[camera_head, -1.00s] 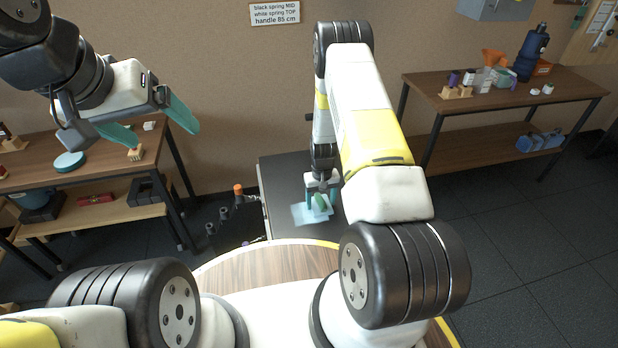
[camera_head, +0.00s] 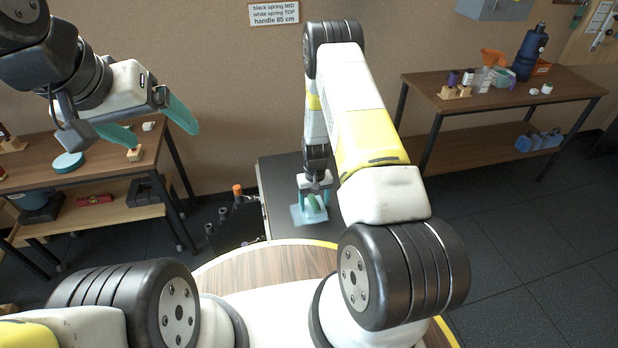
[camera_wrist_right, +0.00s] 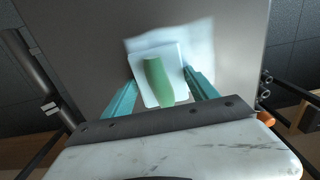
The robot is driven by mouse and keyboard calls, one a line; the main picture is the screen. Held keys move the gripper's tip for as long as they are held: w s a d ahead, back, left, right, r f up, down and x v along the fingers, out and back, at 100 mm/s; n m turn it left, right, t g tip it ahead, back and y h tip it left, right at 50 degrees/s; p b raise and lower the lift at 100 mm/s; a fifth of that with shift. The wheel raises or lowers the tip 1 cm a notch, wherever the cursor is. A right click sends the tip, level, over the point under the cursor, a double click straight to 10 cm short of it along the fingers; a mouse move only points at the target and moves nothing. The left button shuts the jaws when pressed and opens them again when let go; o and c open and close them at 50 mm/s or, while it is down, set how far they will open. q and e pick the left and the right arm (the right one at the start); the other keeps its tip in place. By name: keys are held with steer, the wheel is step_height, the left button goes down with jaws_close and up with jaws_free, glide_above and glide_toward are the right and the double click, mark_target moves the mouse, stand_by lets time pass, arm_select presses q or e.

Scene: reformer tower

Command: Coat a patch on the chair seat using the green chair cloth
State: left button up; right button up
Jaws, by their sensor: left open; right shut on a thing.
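The green chair cloth (camera_wrist_right: 158,82) is a green grip on a pale pad, and it also shows small in the head view (camera_head: 315,203). My right gripper (camera_wrist_right: 160,88) is shut on it, one teal finger on each side. The cloth is at the dark grey chair seat (camera_wrist_right: 85,60). A pale, wet-looking patch (camera_wrist_right: 196,42) shows on the seat around and beyond the pad. The seat is also in the head view (camera_head: 276,180), partly hidden by my right arm. My left gripper (camera_head: 155,128) is open and empty, above the left table.
The left table (camera_head: 95,158) holds a teal disc (camera_head: 68,162) and a small wooden brush (camera_head: 134,154). An orange-topped lever (camera_head: 237,190) stands left of the seat. The right table (camera_head: 560,88) holds several bottles and an orange funnel (camera_head: 494,58).

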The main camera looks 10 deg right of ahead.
mark_target(323, 204)
steer(key=shift+d, duration=1.65)
steer(key=shift+r, duration=3)
